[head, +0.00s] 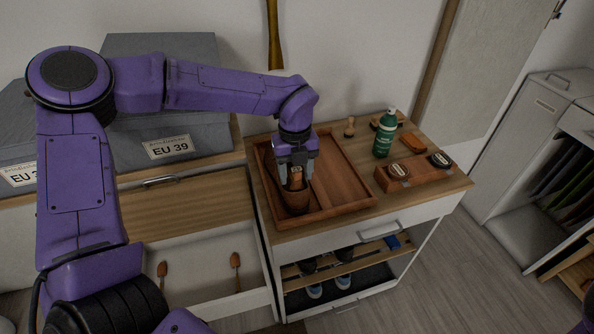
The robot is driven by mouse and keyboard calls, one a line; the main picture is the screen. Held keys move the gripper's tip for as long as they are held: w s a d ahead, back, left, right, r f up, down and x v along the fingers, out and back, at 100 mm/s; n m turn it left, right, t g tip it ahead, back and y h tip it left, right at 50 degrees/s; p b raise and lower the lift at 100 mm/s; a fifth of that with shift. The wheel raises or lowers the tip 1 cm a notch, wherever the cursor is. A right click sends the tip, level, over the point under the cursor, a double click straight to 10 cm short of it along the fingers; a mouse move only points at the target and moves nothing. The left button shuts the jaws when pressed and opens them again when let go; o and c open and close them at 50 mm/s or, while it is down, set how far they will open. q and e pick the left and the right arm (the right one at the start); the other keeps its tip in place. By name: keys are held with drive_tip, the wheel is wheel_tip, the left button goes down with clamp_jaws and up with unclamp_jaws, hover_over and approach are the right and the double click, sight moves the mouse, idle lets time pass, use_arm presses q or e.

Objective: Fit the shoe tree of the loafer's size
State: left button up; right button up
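My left gripper (296,176) points down over the wooden tray (345,172) on the cabinet top. Its two fingers stand on either side of a wooden shoe tree (296,180) with a small label too small to read, and appear shut on it. The brown loafer (297,203) is in the tray's left part, right under the gripper. The shoe tree's lower part is hidden at the loafer's opening, so how deep it sits cannot be told. Two more wooden shoe trees (162,270) (235,262) show in the open drawer at left. My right gripper is out of view.
Grey boxes (170,146) marked EU 39 stand behind my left arm. A green bottle (385,135), a wooden brush (413,143) and a tin holder (414,177) stand right of the tray. Shoes (315,291) sit on the lower shelf. The tray's right half is clear.

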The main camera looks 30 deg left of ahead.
use_arm(q)
wheel_tip(320, 180, up, 8)
drive_tip(key=p, duration=0.6)
drive_tip(key=shift+r+p, duration=0.1)
drive_tip(key=shift+p, duration=0.2)
drive_tip(key=shift+a, duration=0.1)
drive_tip(key=shift+w, duration=0.1)
